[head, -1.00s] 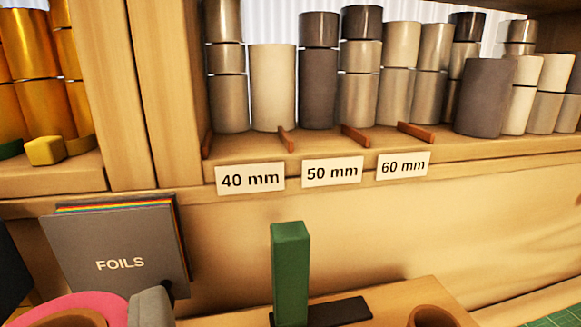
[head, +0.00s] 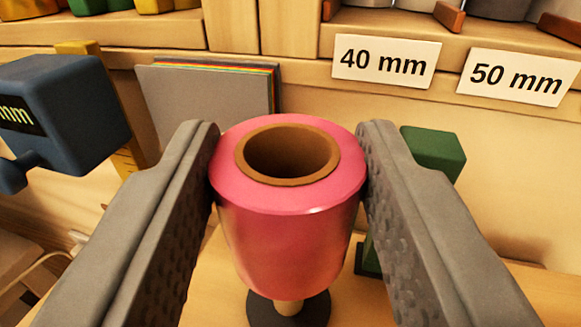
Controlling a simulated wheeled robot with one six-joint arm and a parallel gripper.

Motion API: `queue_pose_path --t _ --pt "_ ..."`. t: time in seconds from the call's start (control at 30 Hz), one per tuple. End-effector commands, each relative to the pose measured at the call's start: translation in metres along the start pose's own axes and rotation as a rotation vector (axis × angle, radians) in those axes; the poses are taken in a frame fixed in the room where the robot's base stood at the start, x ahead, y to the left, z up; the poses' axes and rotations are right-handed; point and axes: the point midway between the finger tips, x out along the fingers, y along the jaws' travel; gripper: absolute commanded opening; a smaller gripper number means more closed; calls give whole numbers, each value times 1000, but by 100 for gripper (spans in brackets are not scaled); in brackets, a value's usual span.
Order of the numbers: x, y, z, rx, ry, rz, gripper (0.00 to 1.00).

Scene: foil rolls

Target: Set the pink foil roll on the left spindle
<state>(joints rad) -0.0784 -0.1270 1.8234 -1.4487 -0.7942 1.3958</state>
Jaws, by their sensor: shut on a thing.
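My gripper (head: 290,165) is shut on the pink foil roll (head: 292,245), one finger pressing each side near its top. The roll is upright with a brown cardboard core, and its open top faces me. Below the roll's lower edge shows a short piece of a pale wooden spindle (head: 288,307) on a dark round base (head: 262,312). The roll hides the rest of this spindle. No peg tip shows in the core's opening, so I cannot tell whether the roll is around the spindle or above it.
A green post (head: 436,150) stands behind my right finger. A blue device with a display (head: 70,110) is at the left. A grey foil folder (head: 205,100) leans at the back, under a shelf labelled 40 mm (head: 386,62) and 50 mm (head: 516,77).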

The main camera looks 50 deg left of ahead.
Motion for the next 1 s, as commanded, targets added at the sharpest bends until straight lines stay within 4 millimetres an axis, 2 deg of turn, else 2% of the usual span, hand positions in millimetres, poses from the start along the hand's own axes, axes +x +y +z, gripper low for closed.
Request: queue_pose_path --t 1.0 --pt "0 0 41 1 0 0 16"
